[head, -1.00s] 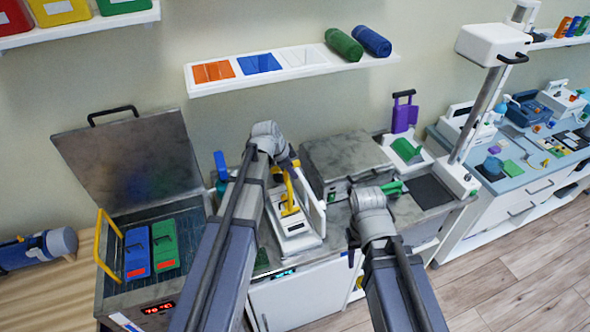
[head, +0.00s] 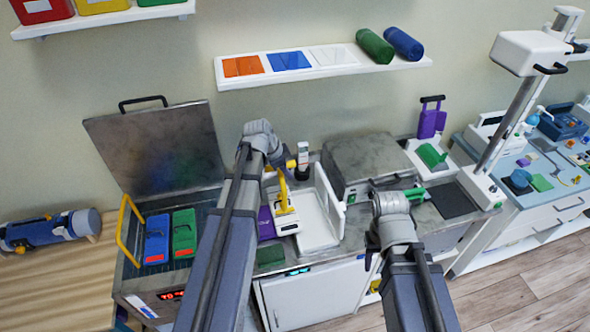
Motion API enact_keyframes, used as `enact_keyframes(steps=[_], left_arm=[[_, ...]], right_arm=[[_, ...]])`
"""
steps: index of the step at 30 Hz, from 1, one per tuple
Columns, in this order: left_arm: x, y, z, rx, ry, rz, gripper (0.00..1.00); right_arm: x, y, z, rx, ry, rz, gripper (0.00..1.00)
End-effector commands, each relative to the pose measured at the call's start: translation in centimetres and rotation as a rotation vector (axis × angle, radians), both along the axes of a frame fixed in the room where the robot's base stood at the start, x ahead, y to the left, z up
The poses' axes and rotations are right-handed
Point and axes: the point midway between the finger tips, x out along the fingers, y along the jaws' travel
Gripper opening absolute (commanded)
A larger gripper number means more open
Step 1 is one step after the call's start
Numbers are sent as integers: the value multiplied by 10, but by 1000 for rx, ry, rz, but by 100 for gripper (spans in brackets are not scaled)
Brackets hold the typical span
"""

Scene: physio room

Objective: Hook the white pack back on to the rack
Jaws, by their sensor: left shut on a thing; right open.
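The white pack (head: 287,224) has a tall yellow handle (head: 283,188) and a small green mark. My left gripper (head: 280,163) is above it, shut on it near the top of the handle; the wrist partly hides the grip. The pack hangs upright at the left side of a white tray (head: 320,228). The rack area is the open steel tank (head: 130,284) at left, with a yellow bar (head: 122,240) at its left end. A blue pack (head: 157,240) and a green pack (head: 184,236) sit in it. My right gripper (head: 404,193) is open before a steel box, fingertips mostly hidden.
The tank's lid (head: 155,150) stands open behind it; its red display is lit. My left forearm hides the tank's right side. A purple item (head: 265,224) lies left of the white pack. A steel box (head: 372,160) stands right of the tray. A wall shelf (head: 330,72) hangs above.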

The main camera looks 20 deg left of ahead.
Motion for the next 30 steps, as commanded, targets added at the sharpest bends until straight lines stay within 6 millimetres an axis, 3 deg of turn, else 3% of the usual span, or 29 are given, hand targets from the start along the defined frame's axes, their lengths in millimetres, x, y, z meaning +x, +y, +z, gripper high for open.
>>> enact_keyframes(steps=[9, 20, 30], left_arm=[[-10, 23, 0, -2, -1, 1, 0], [-13, 30, 0, -1, 0, 1, 0], [-24, 57, 0, -1, -1, 1, 0]], right_arm=[[0, 0, 0, 0, 0, 0, 50], [0, 0, 0, 0, 0, 0, 50], [0, 0, 0, 0, 0, 0, 50]])
